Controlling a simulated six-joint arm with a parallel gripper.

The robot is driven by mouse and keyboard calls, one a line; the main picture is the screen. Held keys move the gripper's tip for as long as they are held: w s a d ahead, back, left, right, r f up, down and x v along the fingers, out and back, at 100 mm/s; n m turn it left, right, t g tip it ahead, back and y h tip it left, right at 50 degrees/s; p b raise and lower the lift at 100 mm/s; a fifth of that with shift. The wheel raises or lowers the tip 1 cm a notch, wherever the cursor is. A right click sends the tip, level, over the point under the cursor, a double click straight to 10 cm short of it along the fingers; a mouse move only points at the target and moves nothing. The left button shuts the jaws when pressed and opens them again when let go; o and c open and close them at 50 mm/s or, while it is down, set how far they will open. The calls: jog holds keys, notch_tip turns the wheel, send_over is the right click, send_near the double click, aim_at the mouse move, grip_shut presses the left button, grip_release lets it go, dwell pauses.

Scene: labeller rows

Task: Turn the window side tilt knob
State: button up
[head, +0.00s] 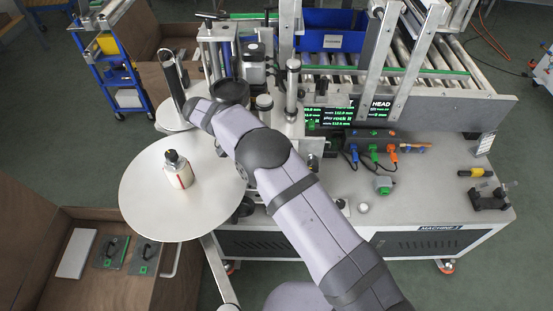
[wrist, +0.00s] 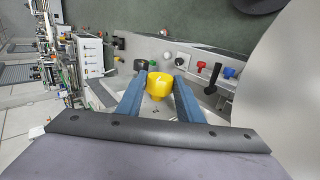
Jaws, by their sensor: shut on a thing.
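A yellow knob (wrist: 158,83) shows in the middle of the wrist view, standing over a grey metal plate. My gripper (wrist: 160,70) has its two blue fingers on either side of the knob and is shut on it. No label on the knob can be read, so I cannot tell from a marking which knob it is. In the head view my arm covers this spot, and the fingers and yellow knob are hidden.
Red (wrist: 201,66) and blue (wrist: 215,70) fittings and a black handle (wrist: 212,82) stand right of the knob. A screen (head: 350,115) and roller conveyor (head: 455,60) stand behind.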

jog(key=shift+a+f+h+b, duration=0.2)
jog(key=shift+f+h+b, duration=0.1)
jog(key=shift+h+b, duration=0.9)
jog(key=shift+b, duration=0.1)
jog(key=shift+r, duration=0.2)
jog(key=o, duration=1.1)
jog(key=shift+c, duration=0.2)
